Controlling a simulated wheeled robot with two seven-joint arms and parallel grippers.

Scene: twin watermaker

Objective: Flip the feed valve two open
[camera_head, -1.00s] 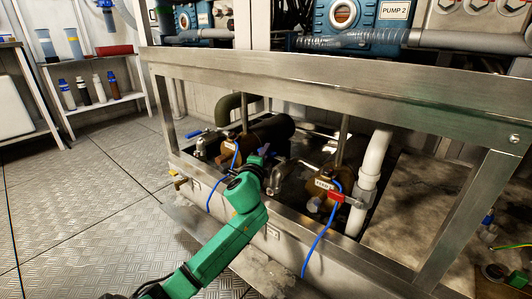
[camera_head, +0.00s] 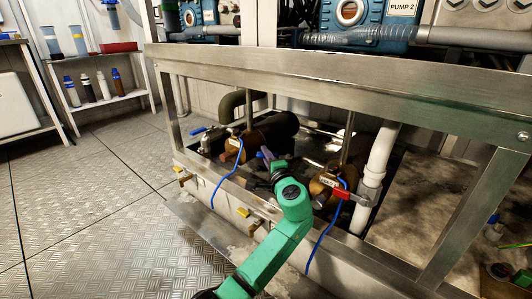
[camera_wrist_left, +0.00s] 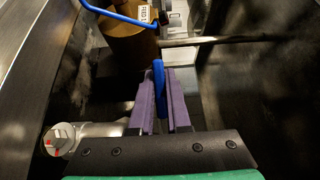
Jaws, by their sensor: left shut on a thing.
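My left gripper (camera_head: 266,155) reaches into the metal-framed bay between the two brown pump bodies. In the left wrist view its purple fingers (camera_wrist_left: 161,103) are shut on a thin blue lever (camera_wrist_left: 158,82), seen nearly edge-on, which I take to be the valve handle. A grey valve or pipe fitting (camera_wrist_left: 85,138) with a round, red-marked end lies just left of the fingers. The valve body under the lever is mostly hidden by the gripper. No label naming feed valve two is readable. My right gripper is not in view.
A steel frame rail (camera_head: 330,85) runs above the bay. A brown pump (camera_head: 325,184), a red handle (camera_head: 342,194) and a white pipe (camera_head: 374,165) stand to the right. Another blue-handled valve (camera_head: 199,130) is at left. Blue hoses hang over the front edge. The left floor is clear.

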